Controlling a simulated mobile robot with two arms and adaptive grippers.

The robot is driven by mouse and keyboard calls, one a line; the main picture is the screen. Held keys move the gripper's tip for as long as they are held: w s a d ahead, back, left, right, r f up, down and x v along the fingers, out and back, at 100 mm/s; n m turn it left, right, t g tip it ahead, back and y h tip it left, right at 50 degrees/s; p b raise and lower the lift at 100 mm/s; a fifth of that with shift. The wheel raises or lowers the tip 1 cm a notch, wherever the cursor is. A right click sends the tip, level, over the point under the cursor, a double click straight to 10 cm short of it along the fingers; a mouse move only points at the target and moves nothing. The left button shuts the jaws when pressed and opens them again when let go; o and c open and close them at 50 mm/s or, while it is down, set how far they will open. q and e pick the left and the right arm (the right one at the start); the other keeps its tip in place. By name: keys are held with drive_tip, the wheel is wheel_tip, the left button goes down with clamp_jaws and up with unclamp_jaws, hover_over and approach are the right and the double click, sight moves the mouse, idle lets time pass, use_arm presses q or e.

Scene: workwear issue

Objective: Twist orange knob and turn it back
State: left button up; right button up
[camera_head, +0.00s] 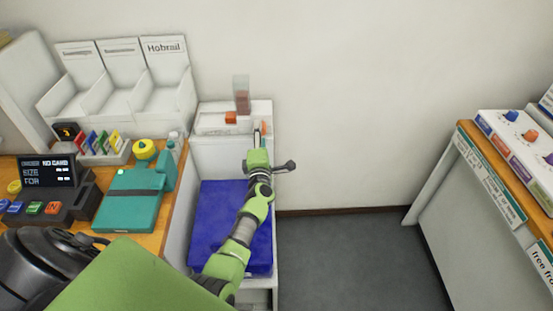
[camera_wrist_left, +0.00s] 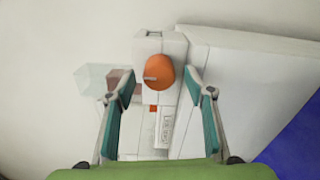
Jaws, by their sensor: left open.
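The orange knob (camera_wrist_left: 160,74) is a round disc with a small pale pointer on its left side, in the upper middle of the left wrist view. It is on the front of a white unit (camera_wrist_left: 172,45). My left gripper (camera_wrist_left: 162,88) is open, with one teal-padded finger on each side of the knob and a visible gap on both sides. In the head view my left gripper (camera_head: 258,138) reaches to the white unit by the wall and mostly hides the knob there. My right gripper is not in view.
A clear container with reddish contents (camera_head: 242,101) and a small orange block (camera_head: 231,118) are beside the gripper. A blue pad (camera_head: 210,215) lies below my arm. A teal device (camera_head: 130,198) is on the left counter.

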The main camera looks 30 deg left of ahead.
use_arm(q)
drive_tip(key=s+d+n+b, duration=0.75)
drive_tip(key=s+n, duration=0.35)
drive_tip(key=n, duration=0.7)
drive_tip(key=d+m+t+h, duration=0.3)
drive_tip(key=d+m+h, duration=0.15)
drive_tip(key=m, duration=0.45)
drive_tip(key=s+d+f+m+g+h, duration=0.2)
drive_tip(key=s+d+f+m+h, duration=0.1)
drive_tip(key=d+f+m, duration=0.3)
drive_tip(key=s+d+f+m+g+h, duration=0.2)
drive_tip(key=d+f+m+h, duration=0.4)
drive_tip(key=m, duration=0.9)
drive_tip(key=shift+s+d+f+m+g+b, duration=0.35)
drive_tip(key=shift+s+d+f, duration=0.2)
drive_tip(key=shift+d, duration=1.3)
drive_tip(key=shift+s+h, duration=0.1)
drive_tip(key=shift+h, duration=0.15)
